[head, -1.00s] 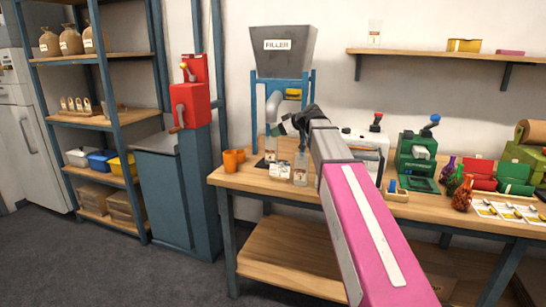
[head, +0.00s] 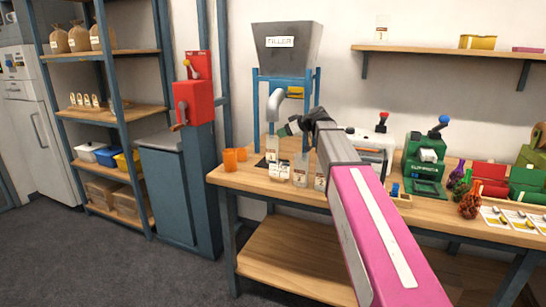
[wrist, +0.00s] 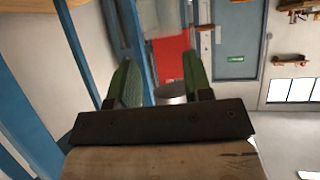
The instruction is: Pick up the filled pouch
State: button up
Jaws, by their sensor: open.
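A clear pouch (head: 272,149) with a small label stands on the bench under the grey spout of the filler (head: 285,50). Its contents are too small to make out. Similar clear labelled containers (head: 300,168) stand in front and to the right of it. My gripper (head: 288,128) is above the bench, just right of the spout and the pouch. In the wrist view its two green fingers (wrist: 160,85) are spread apart with nothing held between them. The pouch cannot be made out in the wrist view.
Orange cups (head: 235,159) stand left of the pouches. A white machine (head: 372,147) and a green press (head: 425,160) stand to the right, behind my arm. The filler's blue legs frame the spout. A red hand-cranked machine (head: 192,95) stands left of the bench.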

send_over(272, 150)
jog(key=w, duration=0.2)
jog(key=f, duration=0.3)
jog(key=shift+d+f, duration=0.25)
jog(key=shift+d, duration=0.15)
grip_shut()
